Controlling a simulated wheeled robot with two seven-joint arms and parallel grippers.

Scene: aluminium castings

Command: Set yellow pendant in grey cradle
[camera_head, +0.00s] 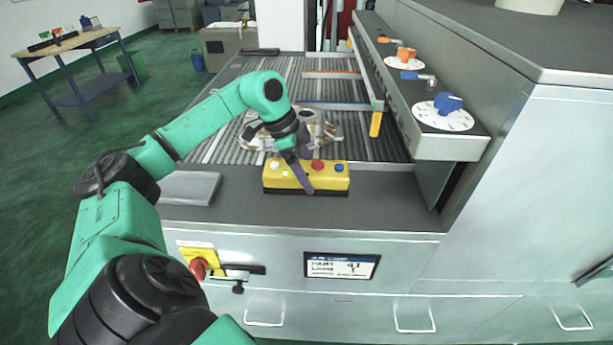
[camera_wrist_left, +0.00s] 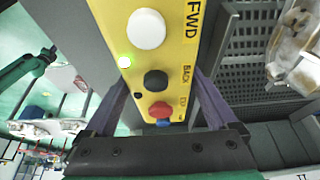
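The yellow pendant (camera_head: 274,187), a long box with white, black, red and blue buttons, lies on the dark counter just in front of the ribbed bed. My left gripper (camera_head: 305,184) is down at it, one purple finger across its front face. In the left wrist view the two fingers (camera_wrist_left: 160,90) straddle the pendant (camera_wrist_left: 183,25), one along each long side; whether they press on it is not clear. A flat grey block (camera_head: 188,188), which looks like the cradle, lies left of the pendant on the counter. My right gripper is not in view.
Metal castings (camera_head: 325,130) lie on the ribbed bed (camera_head: 335,90) behind the pendant, partly hidden by my left arm. A grey panel with blue and orange knobs (camera_head: 448,103) rises on the right. The counter (camera_head: 385,205) right of the pendant is clear.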

